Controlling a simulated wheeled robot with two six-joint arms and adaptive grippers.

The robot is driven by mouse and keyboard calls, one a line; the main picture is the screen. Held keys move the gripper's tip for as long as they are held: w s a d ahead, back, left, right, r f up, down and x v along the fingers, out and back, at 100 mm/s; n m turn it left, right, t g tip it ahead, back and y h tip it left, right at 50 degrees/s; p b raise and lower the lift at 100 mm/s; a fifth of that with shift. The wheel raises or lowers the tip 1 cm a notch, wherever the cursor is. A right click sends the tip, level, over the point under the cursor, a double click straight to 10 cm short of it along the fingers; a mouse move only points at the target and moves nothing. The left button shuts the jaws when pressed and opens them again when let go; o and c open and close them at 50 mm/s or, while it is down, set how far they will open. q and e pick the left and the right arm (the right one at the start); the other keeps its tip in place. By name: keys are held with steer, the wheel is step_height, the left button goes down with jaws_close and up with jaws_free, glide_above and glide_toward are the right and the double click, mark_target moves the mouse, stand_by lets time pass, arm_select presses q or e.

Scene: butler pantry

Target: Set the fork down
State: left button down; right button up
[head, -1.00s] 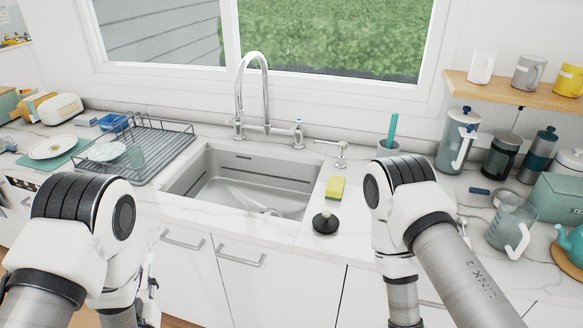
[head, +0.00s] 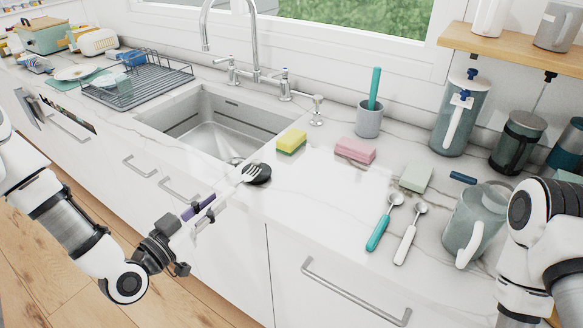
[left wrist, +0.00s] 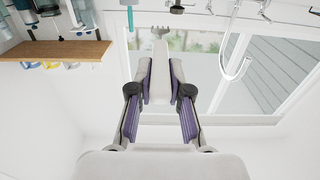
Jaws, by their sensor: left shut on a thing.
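My left gripper (head: 204,209), with purple finger pads, is shut on a fork in front of the counter's front edge. The fork (head: 246,174) has a pale handle and points up and to the right in the head view. Its tines overlap a round black object (head: 264,174) on the counter beside the sink; I cannot tell whether they touch. In the left wrist view the fork (left wrist: 160,72) stands out from between the pads of the left gripper (left wrist: 160,88). My right arm is at the right edge of the head view, its gripper out of frame.
The counter (head: 300,205) is bare right of the black object. A yellow-green sponge (head: 291,141), a pink sponge (head: 355,150), two spoons (head: 383,224) (head: 410,234) and a pitcher (head: 474,225) stand around it. The sink (head: 215,125) lies to the left.

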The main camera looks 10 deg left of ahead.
arm_select(q)
steer(key=w+d+f+b, duration=0.1)
steer(key=b, duration=0.3)
steer(key=shift+w+d+f, duration=0.1)
steer(key=shift+w+f, duration=0.05)
steer(key=p, duration=0.2)
glide_above(275, 195)
step_height(275, 195, down, 4)
steer(key=shift+r, duration=0.25)
steer(key=shift+f, duration=0.3)
steer(key=c, duration=1.1)
jaws_free()
